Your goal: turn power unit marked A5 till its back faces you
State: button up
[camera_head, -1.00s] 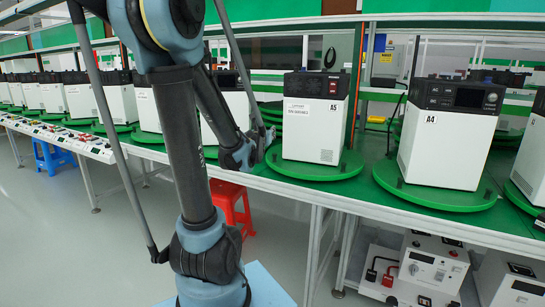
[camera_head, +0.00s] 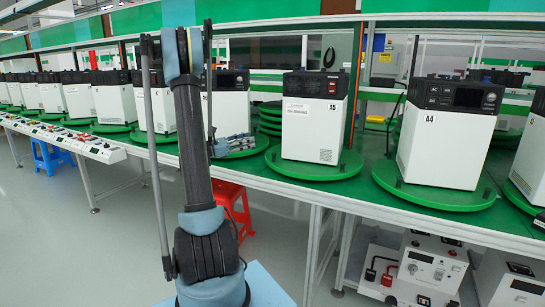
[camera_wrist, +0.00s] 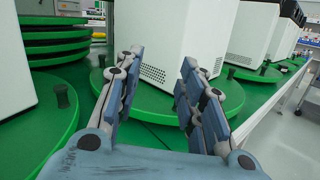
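The power unit marked A5 (camera_head: 309,128) is a white box with a dark top. The side towards me shows a white label, the A5 tag, a small red switch and a vent low at the right. It stands on a round green turntable (camera_head: 315,171) with short dark posts at its rim. My gripper (camera_head: 238,143) is left of this turntable, apart from the unit. In the wrist view my gripper (camera_wrist: 158,88) is open, with nothing between its fingers. Beyond them is a white box with vents (camera_wrist: 178,42), apparently A5, on its turntable (camera_wrist: 152,100).
Unit A4 (camera_head: 446,141) stands on its own turntable to the right. Another white unit (camera_head: 229,112) stands close behind my gripper. A stack of green discs (camera_head: 271,118) is at the back. A red stool (camera_head: 232,203) is below the table's front edge.

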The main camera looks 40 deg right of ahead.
aim_at(274, 154)
jog(key=a+f+g+y, duration=0.2)
jog(key=a+f+g, duration=0.1)
jog(key=a+f, duration=0.35)
jog(key=shift+m, duration=0.3)
jog(key=x, duration=1.8)
jog(key=shift+d+f, duration=0.1)
jog(key=shift+f, duration=0.25)
grip_shut()
